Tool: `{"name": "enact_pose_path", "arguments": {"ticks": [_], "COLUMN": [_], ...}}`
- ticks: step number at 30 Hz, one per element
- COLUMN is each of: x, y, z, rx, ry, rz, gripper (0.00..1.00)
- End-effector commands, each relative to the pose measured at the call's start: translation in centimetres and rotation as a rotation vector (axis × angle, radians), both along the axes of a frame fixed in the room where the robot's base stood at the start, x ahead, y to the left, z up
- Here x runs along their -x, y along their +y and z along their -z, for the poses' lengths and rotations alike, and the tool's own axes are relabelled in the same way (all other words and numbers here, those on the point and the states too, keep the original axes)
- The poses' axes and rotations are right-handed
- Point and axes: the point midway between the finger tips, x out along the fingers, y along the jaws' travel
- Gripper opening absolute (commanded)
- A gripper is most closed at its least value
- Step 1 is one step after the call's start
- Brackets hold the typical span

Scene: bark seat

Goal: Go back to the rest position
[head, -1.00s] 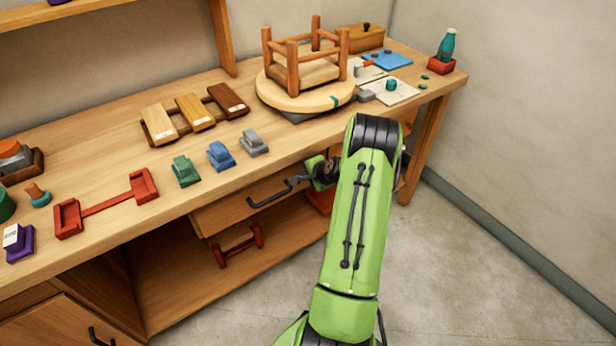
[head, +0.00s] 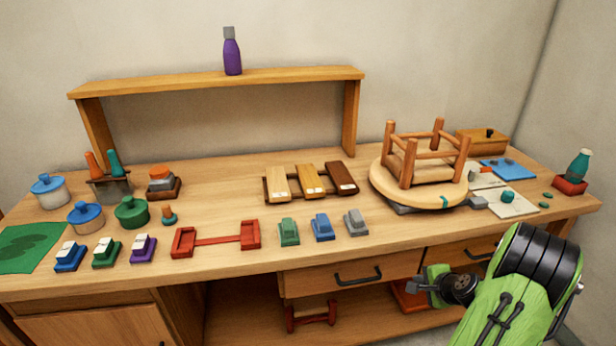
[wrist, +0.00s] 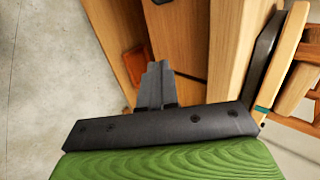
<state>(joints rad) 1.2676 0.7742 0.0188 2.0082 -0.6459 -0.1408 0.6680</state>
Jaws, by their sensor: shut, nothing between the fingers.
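My gripper (head: 424,288) is in front of the bench at the right, below the level of the bench top and close to the drawer fronts. In the wrist view its dark fingers (wrist: 156,86) are shut together with nothing between them. The green arm comes in from the lower right of the head view. The wooden bench (head: 330,247) stands in front of me. An upturned stool (head: 425,172) sits on its round seat on the bench top, above and behind the gripper.
A drawer (head: 340,278) with a black handle is just left of the gripper and looks slightly out. A red box (head: 408,297) is on the lower shelf behind the gripper. Pots, sanding blocks and bottles line the bench top. The floor (wrist: 45,75) beside the bench is clear.

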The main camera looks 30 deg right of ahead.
Motion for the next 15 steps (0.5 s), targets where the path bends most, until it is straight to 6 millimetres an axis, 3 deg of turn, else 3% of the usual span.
{"name": "enact_pose_path", "arguments": {"ticks": [4,7,11,15], "x": [-0.3,-2.3,-5.0,-4.4], "y": [0.3,3.1,11.2,20.9], "z": [-0.4,-3.7,-11.1,-18.6], "rx": [0.009,0.068,0.229,0.426], "ry": [0.005,0.048,0.165,0.283], "rz": [-0.016,-0.139,-0.444,-0.77], "gripper": [0.0,0.0,0.0,0.0]}}
